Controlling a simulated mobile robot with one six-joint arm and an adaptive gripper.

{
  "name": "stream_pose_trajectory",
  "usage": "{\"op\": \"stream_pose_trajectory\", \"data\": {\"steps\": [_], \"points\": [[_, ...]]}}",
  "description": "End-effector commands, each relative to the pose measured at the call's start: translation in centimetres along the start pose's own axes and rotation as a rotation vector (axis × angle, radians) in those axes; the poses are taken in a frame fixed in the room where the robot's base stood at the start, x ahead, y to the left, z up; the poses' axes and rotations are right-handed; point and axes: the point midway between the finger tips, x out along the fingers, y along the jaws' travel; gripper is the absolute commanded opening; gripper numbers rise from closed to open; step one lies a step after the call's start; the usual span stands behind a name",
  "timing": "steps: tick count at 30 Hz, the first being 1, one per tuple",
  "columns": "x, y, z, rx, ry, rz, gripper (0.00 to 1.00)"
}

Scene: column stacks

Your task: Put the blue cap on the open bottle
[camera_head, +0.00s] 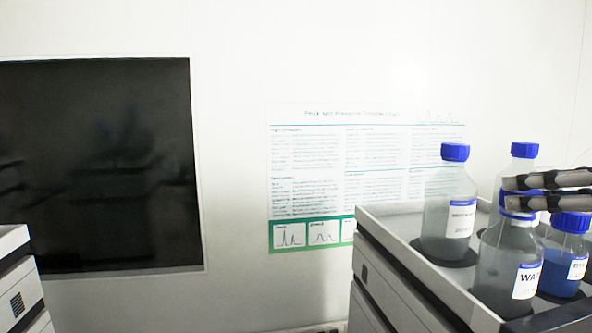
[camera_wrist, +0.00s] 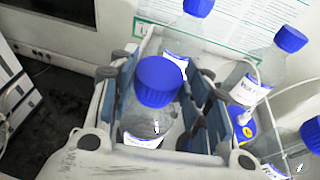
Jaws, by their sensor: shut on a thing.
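My gripper (camera_head: 509,193) is shut on the blue cap (camera_wrist: 158,82), which sits between its two fingers in the wrist view. The cap is right over the neck of the front clear bottle (camera_head: 505,262), whose label begins "WA". In the wrist view this bottle (camera_wrist: 150,127) shows directly below the cap, roughly in line with it. A blue band (camera_head: 519,215) shows at the bottle's neck just under the lower finger. The fingers hide the join in the head view, so I cannot tell whether the cap is seated or only resting there. The bottle stands upright.
Other blue-capped bottles stand close by on the tray top (camera_head: 385,222): a clear one at left (camera_head: 450,215), one behind (camera_head: 522,163), and one with blue liquid (camera_head: 563,260) at right. A poster (camera_head: 310,170) hangs on the wall behind. A dark panel (camera_head: 100,160) is at left.

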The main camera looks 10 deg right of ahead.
Motion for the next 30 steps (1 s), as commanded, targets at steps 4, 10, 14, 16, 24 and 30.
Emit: {"op": "stream_pose_trajectory", "data": {"steps": [4,10,14,16,24,30], "points": [[0.03,0.01,-0.15,0.000,0.000,0.000,0.33],[0.03,0.01,-0.14,0.000,0.000,0.000,0.33],[0.03,0.01,-0.14,0.000,0.000,0.000,0.47],[0.04,0.01,-0.14,0.000,0.000,0.000,0.52],[0.04,0.01,-0.14,0.000,0.000,0.000,0.68],[0.04,0.00,-0.15,0.000,0.000,0.000,0.68]]}}
